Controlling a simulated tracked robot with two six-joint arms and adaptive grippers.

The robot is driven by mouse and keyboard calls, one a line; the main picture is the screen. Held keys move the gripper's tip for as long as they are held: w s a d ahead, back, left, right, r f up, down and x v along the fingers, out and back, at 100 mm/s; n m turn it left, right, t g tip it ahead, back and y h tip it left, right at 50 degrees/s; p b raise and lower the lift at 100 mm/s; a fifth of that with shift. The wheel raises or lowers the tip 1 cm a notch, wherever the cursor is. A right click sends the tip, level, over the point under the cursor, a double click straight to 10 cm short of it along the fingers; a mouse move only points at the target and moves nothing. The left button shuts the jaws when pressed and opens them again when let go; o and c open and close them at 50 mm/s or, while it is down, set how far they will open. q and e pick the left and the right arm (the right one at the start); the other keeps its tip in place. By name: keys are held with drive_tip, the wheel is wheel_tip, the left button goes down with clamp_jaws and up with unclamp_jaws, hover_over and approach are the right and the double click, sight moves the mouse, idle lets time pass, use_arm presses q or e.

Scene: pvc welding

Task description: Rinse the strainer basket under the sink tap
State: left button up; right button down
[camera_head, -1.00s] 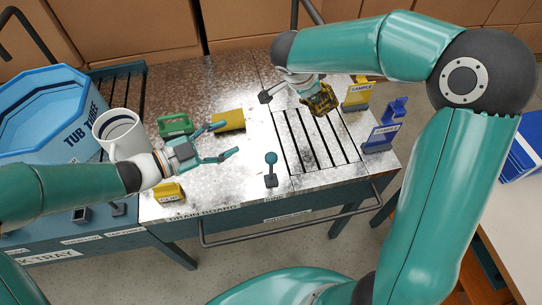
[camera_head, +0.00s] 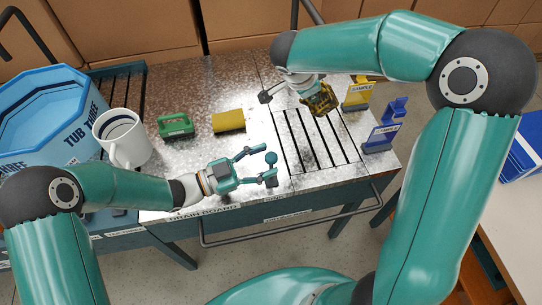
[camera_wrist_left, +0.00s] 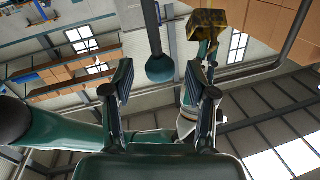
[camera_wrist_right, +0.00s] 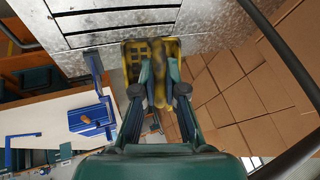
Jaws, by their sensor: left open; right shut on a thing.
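The strainer basket (camera_head: 322,102) is yellow and black; it also shows in the right wrist view (camera_wrist_right: 133,58). My right gripper (camera_head: 306,84) is shut on it and holds it over the back of the slotted sink (camera_head: 318,150). A dark tap pipe (camera_head: 313,12) shows at the back, partly hidden by my right arm. A short lever with a round teal knob (camera_head: 271,157) stands at the sink's front left. My left gripper (camera_head: 266,165) is open at this lever. In the left wrist view the knob (camera_wrist_left: 160,68) appears between the fingers, with no clear contact.
A blue tub (camera_head: 40,115) is farther left. Yellow (camera_head: 358,92) and blue (camera_head: 382,132) sample stands are right of the sink.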

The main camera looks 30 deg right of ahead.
use_arm(q)
drive_tip(key=shift+d, duration=1.1)
clamp_jaws()
